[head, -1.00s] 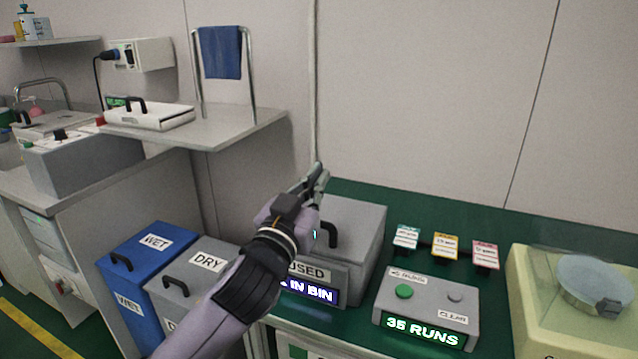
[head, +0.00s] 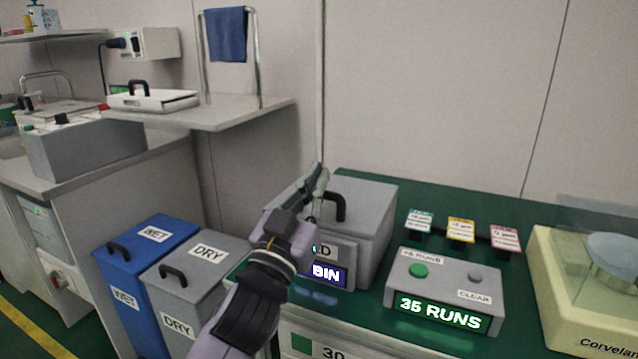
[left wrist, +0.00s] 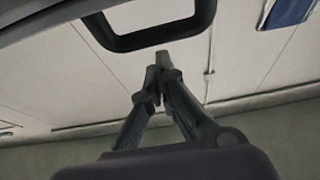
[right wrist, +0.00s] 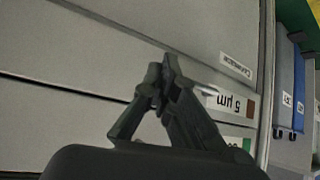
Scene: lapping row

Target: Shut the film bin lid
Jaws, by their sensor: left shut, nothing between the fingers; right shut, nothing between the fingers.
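The film bin (head: 372,250) is a grey box on the green worktop, with a partly hidden label and a lit display reading "BIN" on its front. Its grey lid (head: 370,195) lies flat on top, with no gap visible on the side I can see; my arm hides the left part. The lid has a black handle (head: 340,206). My left gripper (head: 317,170) is shut and empty, just left of the handle in the head view. In the left wrist view a black handle (left wrist: 160,40) shows above the shut fingertips (left wrist: 160,68). My right gripper (right wrist: 160,68) is shut and empty, in front of grey drawers.
A control box (head: 444,288) reading "35 RUNS" stands right of the bin, with small colored cards (head: 461,231) behind. A pale machine (head: 570,290) is at far right. Blue WET (head: 150,250) and grey DRY (head: 205,265) bins stand on the left, with a shelf (head: 215,115) above.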

